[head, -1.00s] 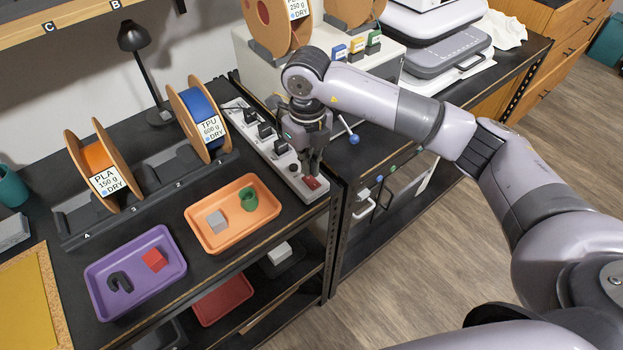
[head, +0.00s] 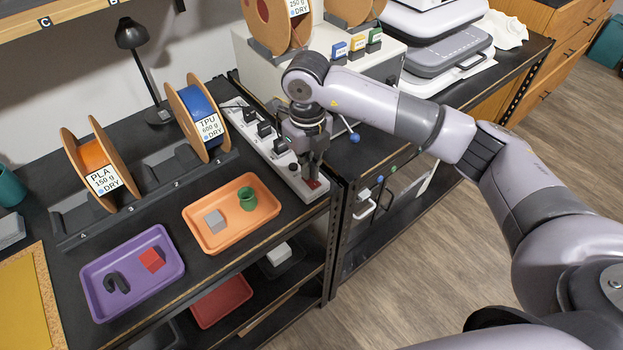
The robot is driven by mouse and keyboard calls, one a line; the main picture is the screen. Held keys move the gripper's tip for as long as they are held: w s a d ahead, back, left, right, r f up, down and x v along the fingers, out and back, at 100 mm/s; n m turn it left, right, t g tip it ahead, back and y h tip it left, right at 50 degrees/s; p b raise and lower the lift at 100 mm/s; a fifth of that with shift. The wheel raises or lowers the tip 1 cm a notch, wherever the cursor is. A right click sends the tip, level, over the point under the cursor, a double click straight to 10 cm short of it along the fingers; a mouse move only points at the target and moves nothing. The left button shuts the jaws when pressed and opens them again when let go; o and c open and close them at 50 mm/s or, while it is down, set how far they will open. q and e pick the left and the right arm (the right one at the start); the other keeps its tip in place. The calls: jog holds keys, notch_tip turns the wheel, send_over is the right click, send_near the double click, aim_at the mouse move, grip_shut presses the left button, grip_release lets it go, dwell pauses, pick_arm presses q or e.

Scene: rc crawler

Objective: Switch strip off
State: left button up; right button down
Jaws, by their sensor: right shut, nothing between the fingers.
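The power strip (head: 252,139) is a long light-grey bar with several black plugs, lying along the right edge of the black bench. Its red switch (head: 313,184) is at the near end and is partly covered by my gripper. My right gripper (head: 310,181) points down over that end, shut and empty, with its fingertips at the switch. I cannot tell whether the tips touch it or which way the switch is tipped. My left gripper is not in view.
An orange tray (head: 217,246) and a purple tray (head: 104,309) hold small parts at the bench front. Spools labelled PLA (head: 104,179) and TPU (head: 211,128) stand on a black rack behind them. A white box (head: 262,80) stands behind the strip.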

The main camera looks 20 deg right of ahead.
jog(key=shift+f+b, duration=0.35)
jog(key=shift+f, duration=0.05)
jog(key=shift+r, duration=0.15)
jog(key=shift+r+p, duration=0.5)
jog(key=shift+r, duration=0.05)
jog(key=shift+r+p, duration=1.4)
jog(key=shift+r, duration=1.5)
jog(key=shift+f, duration=0.1)
